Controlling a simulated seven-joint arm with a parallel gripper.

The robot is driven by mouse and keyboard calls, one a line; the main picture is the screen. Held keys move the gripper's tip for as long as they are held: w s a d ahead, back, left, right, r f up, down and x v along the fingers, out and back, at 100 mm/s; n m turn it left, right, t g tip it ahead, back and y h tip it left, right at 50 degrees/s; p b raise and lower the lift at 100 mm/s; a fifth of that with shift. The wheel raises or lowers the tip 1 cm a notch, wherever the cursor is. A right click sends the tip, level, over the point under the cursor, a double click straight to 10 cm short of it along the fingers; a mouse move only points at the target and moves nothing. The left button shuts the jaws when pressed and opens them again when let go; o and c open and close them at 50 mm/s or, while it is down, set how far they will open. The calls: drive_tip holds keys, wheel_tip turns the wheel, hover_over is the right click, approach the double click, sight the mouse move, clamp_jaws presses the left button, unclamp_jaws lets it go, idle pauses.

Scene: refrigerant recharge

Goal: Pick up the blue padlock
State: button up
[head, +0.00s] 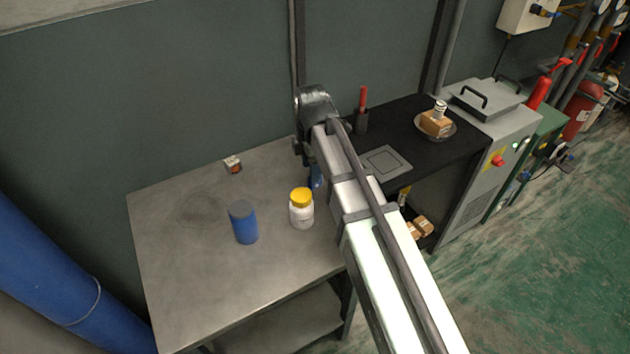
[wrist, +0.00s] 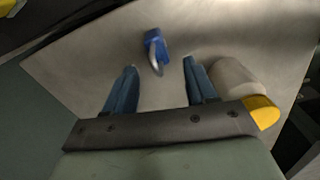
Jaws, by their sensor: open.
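The blue padlock (wrist: 155,44) lies on the grey metal table (head: 180,270). In the wrist view its blue body is at the top centre, and its silver shackle points towards my gripper. My gripper (wrist: 160,66) is open, with two blue fingers spread wide. The shackle end is in line with the gap between the fingertips, and the body lies beyond them. Nothing is held. In the head view my arm covers most of that area. A small blue patch shows beside the arm, and I cannot tell whether it is a finger or the padlock.
A white bottle with a yellow cap (head: 302,210) stands close to my gripper; in the wrist view the bottle (wrist: 235,78) is beside the right finger. A blue can (head: 243,222) and a small box (head: 233,164) are farther left on the table. A black bench adjoins on the right.

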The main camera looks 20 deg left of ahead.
drive_tip(key=shift+f, duration=2.55)
clamp_jaws()
